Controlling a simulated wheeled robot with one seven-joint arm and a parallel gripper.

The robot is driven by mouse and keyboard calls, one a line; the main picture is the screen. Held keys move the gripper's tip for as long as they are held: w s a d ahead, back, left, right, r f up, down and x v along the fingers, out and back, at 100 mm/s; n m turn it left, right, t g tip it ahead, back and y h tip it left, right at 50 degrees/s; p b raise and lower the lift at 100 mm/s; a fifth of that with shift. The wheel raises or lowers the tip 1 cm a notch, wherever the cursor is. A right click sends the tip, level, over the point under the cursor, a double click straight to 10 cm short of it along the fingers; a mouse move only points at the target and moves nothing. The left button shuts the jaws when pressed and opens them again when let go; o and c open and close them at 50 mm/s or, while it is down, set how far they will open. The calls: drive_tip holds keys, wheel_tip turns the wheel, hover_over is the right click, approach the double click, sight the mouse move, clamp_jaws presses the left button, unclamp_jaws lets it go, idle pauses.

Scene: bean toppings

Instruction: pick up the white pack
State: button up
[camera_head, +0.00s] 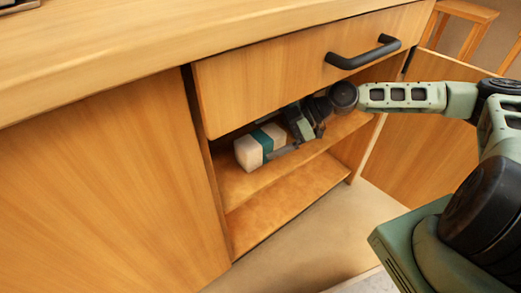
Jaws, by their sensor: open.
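The white pack (248,153) is a pale block with a teal band. It rests on the upper shelf inside the open cabinet, near its left side wall. My gripper (278,144) reaches into the cabinet from the right and is open. Its fingers are at the right end of the pack, one along the front side. The far finger is hard to make out, and I cannot tell whether either finger touches the pack. The right end of the pack is partly hidden by the gripper.
A closed drawer (285,65) with a black handle (363,52) hangs just above my gripper. A lower shelf (285,205) is empty. The open cabinet door (425,125) stands at the right behind my arm. A closed panel (100,190) fills the left. Wooden stools (466,12) stand at the back right.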

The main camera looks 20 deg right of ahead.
drive_tip(key=shift+a+f, duration=0.15)
drive_tip(key=shift+a, duration=0.15)
drive_tip(key=c, duration=1.1)
